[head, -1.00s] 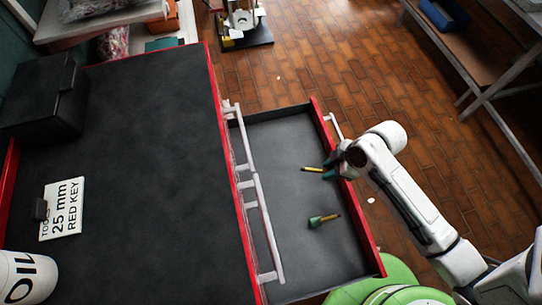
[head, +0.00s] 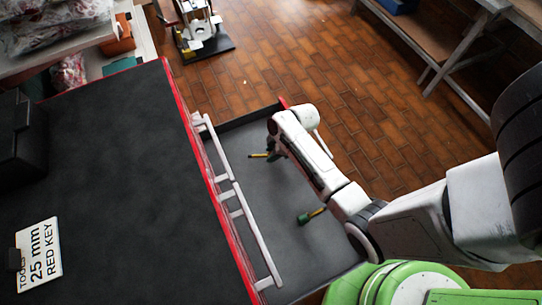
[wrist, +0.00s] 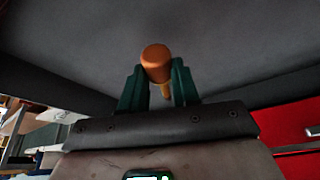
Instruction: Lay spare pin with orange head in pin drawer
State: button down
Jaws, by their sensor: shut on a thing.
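My gripper (wrist: 158,82) is shut on the spare pin, with green fingers either side of its orange head (wrist: 155,60). Part of the shaft shows below the head. In the head view my gripper (head: 271,153) is over the far part of the drawer, and the yellowish pin shaft (head: 259,155) sticks out to its left. The pin drawer (head: 262,190) is pulled open and has a grey floor. I cannot tell whether the held pin touches that floor.
Another pin with a green head (head: 304,219) lies in the nearer part of the drawer. White handles (head: 240,200) run along the red-edged cabinet with a dark top (head: 120,180). The drawer floor between the pins is clear.

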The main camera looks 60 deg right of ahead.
jog(key=shift+w+f, duration=0.2)
jog(key=shift+f, duration=0.1)
jog(key=shift+f+b, duration=0.35)
jog(key=shift+f, duration=1.2)
jog(key=shift+f, duration=0.2)
jog(key=c, duration=0.8)
grip_release()
jog(key=shift+r, duration=0.2)
jog(key=p+v, duration=0.1)
jog(key=v, duration=1.1)
jog(key=s+a+r+m+g+h, duration=0.1)
jog(key=s+a+r+m, duration=0.1)
jog(key=s+a, duration=0.1)
jog(key=s+a+r+m, duration=0.2)
jog(key=s+a+r, duration=0.1)
jog(key=a, duration=0.3)
jog(key=s+a+r+m+g+h, duration=0.1)
jog(key=s+a+r+m, duration=0.2)
jog(key=s+a, duration=0.1)
jog(key=shift+s+a+r+g+h, duration=0.1)
jog(key=shift+a+r+g+h, duration=0.15)
jog(key=shift+a+g+h, duration=0.05)
